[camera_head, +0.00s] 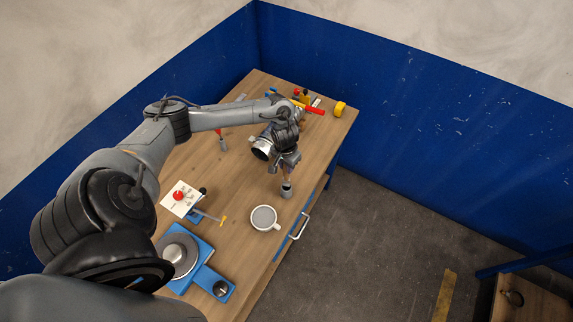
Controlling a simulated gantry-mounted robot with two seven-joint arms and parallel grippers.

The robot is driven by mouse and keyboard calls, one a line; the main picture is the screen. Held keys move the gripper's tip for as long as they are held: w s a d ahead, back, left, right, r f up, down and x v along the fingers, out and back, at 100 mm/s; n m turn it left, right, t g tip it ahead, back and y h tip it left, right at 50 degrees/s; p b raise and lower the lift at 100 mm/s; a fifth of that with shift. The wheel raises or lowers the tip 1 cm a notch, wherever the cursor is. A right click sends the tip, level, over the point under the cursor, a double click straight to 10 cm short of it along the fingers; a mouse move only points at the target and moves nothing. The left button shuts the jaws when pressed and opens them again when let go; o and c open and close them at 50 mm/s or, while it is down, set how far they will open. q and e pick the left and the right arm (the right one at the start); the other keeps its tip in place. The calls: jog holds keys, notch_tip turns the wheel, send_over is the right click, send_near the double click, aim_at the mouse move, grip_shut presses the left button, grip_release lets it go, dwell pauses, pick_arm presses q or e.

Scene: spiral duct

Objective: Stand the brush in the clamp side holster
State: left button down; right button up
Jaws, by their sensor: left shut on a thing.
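My left gripper (288,160) comes down over the right part of the wooden bench. It is shut on a thin brownish handle (287,174), which looks like the brush. The handle points down, close to upright, and its lower end is at the mouth of a small grey cup-like holder (287,192) near the bench's right edge. I cannot tell whether the brush is inside the holder or only above it. Which one is the clamp side holster is not clear. My right gripper is not in view.
A white mug-like pot (264,218) with grey contents stands in front of the holder. A grey duct (262,148) lies behind, partly hidden by my arm. A blue device (182,256), a white red-knobbed box (180,197) and a yellow-tipped tool (210,216) are nearer.

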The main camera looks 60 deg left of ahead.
aim_at(287, 175)
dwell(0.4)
pick_arm(q)
jog(key=shift+f, duration=0.35)
dwell(0.3)
jog(key=shift+f+b, duration=0.45)
jog(key=shift+f, duration=0.5)
jog(key=shift+f+b, duration=0.45)
jog(key=shift+f, duration=0.55)
jog(key=shift+f+b, duration=0.5)
jog(key=shift+f, duration=0.75)
jog(key=c, duration=0.8)
grip_release()
jog(key=shift+c, duration=0.2)
jog(key=shift+r, duration=0.1)
jog(key=r, duration=1)
jog(key=shift+s+d+r, duration=0.15)
jog(key=shift+s+r, duration=0.05)
jog(key=shift+r, duration=0.15)
